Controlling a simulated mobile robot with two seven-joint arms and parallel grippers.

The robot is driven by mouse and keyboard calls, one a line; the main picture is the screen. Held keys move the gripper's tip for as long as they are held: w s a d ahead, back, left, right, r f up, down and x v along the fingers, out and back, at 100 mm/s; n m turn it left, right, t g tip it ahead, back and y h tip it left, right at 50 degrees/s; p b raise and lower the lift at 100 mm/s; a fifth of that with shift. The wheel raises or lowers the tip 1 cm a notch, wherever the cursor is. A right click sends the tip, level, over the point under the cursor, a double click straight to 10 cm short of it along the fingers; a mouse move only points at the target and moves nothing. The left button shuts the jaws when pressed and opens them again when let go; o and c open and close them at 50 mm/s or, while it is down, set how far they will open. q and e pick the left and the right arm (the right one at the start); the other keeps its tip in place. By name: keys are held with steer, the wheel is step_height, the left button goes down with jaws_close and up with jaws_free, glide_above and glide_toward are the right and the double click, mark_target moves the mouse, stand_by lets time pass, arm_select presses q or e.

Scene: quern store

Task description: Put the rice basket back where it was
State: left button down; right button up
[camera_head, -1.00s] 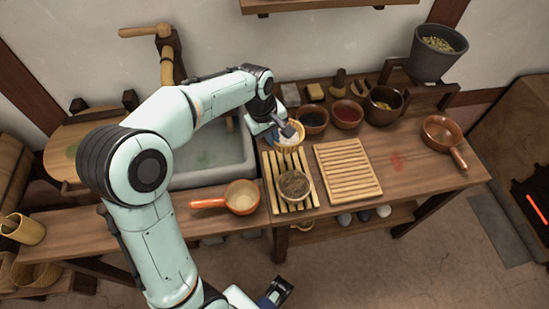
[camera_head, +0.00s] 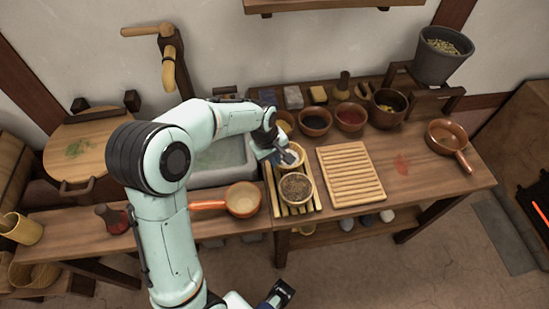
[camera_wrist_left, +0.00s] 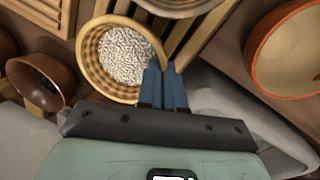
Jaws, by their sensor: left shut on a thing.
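The rice basket (camera_wrist_left: 89,53) is woven, yellow-brown, and holds white grains. In the left wrist view my left gripper's blue fingers (camera_wrist_left: 164,85) are shut on its rim. In the head view my left gripper (camera_head: 286,157) is at the rear part of the slatted rack (camera_head: 279,207), partly covering the basket (camera_head: 292,168). The basket is just behind a bowl of brown grain (camera_head: 296,187) that sits on the rack. I cannot tell whether the basket touches the rack. My right gripper (camera_head: 280,292) is low at the bottom edge, clear of the table; its jaw opening is unclear.
A row of bowls (camera_head: 315,121) stands behind the basket. A slatted board (camera_head: 350,175) lies right of the rack. An orange-handled pan (camera_head: 242,200) is to the left, before the stone sink (camera_head: 215,175). Another pan (camera_head: 448,137) sits far right.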

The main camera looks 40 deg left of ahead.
arm_select(q)
steer(key=shift+f, duration=0.2)
steer(key=c, duration=1.3)
jaws_free()
steer(key=shift+r, duration=0.55)
steer(key=r, duration=0.3)
steer(key=s+r+p, duration=0.1)
steer(key=r, duration=0.3)
steer(key=s+a+r+p, duration=0.1)
steer(key=r, duration=0.3)
steer(key=shift+r, duration=0.1)
steer(key=shift+d, duration=0.1)
